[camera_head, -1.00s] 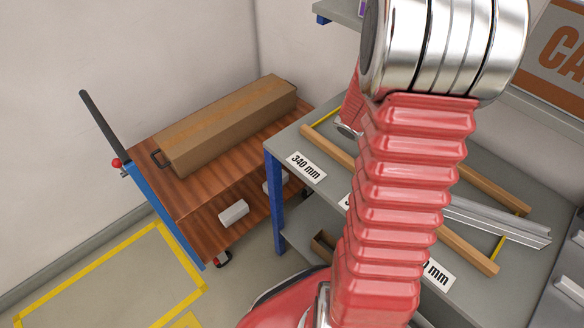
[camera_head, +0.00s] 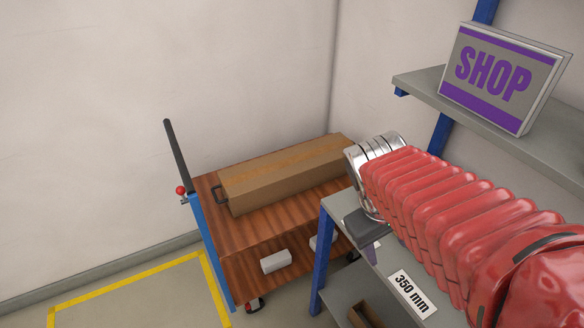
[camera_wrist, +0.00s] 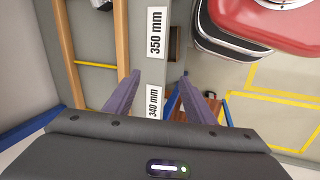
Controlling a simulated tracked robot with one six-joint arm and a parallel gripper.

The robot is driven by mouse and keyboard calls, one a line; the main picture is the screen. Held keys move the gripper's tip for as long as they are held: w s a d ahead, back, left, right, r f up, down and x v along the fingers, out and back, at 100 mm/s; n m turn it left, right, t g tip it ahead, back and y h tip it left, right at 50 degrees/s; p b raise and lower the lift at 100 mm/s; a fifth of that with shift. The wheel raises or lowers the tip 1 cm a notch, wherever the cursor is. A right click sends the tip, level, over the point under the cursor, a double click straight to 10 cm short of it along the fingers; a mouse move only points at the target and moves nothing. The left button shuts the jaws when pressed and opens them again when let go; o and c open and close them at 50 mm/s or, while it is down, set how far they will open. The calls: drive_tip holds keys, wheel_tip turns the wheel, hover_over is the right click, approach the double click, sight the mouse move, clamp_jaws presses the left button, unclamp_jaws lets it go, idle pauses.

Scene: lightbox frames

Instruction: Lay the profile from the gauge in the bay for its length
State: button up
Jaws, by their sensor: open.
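My gripper (camera_wrist: 160,88) is open, with two purple fingers spread wide and nothing between them. In the wrist view it is over the bench's front edge, by the 340 mm label (camera_wrist: 155,101). The 350 mm label (camera_wrist: 157,33) is farther up that edge and also shows in the head view (camera_head: 412,293). Wooden strips (camera_wrist: 68,50) (camera_wrist: 123,40) bound a bay with a yellow line (camera_wrist: 97,64) across it; no profile shows in its visible part. My arm covers most of the bench in the head view. I see neither profile nor gauge now.
A wooden trolley (camera_head: 235,235) carrying a long cardboard box (camera_head: 285,175) stands left of the bench. A SHOP sign (camera_head: 497,78) stands on the upper shelf (camera_head: 425,88). An open brown box (camera_head: 365,314) is under the bench. Yellow lines (camera_head: 125,287) mark the floor.

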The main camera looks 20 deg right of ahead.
drive_tip(key=w+a+r+m+t+y, duration=0.1)
drive_tip(key=a+r+t, duration=0.4)
drive_tip(key=a, duration=0.8)
drive_tip(key=w+r+y, duration=0.1)
drive_tip(key=y, duration=0.1)
drive_tip(key=shift+a+y, duration=0.2)
drive_tip(key=shift+y, duration=0.1)
drive_tip(key=shift+o, duration=0.5)
drive_tip(key=shift+o, duration=0.9)
